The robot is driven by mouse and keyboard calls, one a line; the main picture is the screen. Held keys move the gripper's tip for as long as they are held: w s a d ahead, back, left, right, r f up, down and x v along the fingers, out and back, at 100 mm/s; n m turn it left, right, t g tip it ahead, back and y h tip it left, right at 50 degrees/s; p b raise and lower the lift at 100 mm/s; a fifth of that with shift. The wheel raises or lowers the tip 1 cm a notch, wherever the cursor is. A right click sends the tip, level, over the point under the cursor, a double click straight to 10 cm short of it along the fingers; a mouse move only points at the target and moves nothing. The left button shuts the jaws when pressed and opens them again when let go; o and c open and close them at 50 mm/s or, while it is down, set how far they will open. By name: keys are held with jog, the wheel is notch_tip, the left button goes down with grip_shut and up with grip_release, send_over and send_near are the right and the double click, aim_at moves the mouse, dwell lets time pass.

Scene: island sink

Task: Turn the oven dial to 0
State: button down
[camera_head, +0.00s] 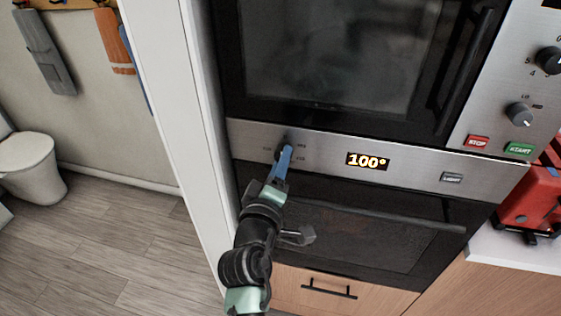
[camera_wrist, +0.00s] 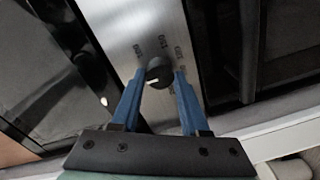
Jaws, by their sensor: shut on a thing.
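The oven dial (camera_wrist: 159,74) is a round black knob with a white pointer mark, on the steel control panel with printed numbers around it. My gripper (camera_wrist: 155,90) has its two blue fingers on either side of the dial and is shut on it. In the head view my gripper (camera_head: 284,160) reaches the left end of the panel and mostly covers the dial. The oven display (camera_head: 367,161) reads 100° in lit digits. The dial's exact pointer direction against the numbers is hard to read.
A microwave (camera_head: 330,55) with a black door is above the panel, with its own knobs and red and green buttons at right. The oven door (camera_head: 350,235) and its handle are below. A white wall edge (camera_head: 175,120) stands close on the left. A red appliance (camera_head: 532,195) is at right.

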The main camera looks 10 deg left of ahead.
jog(key=shift+c, duration=2)
grip_release()
jog(key=s+b, duration=0.2)
jog(key=s, duration=1.1)
jog(key=shift+d+r, duration=0.15)
jog(key=shift+r, duration=0.05)
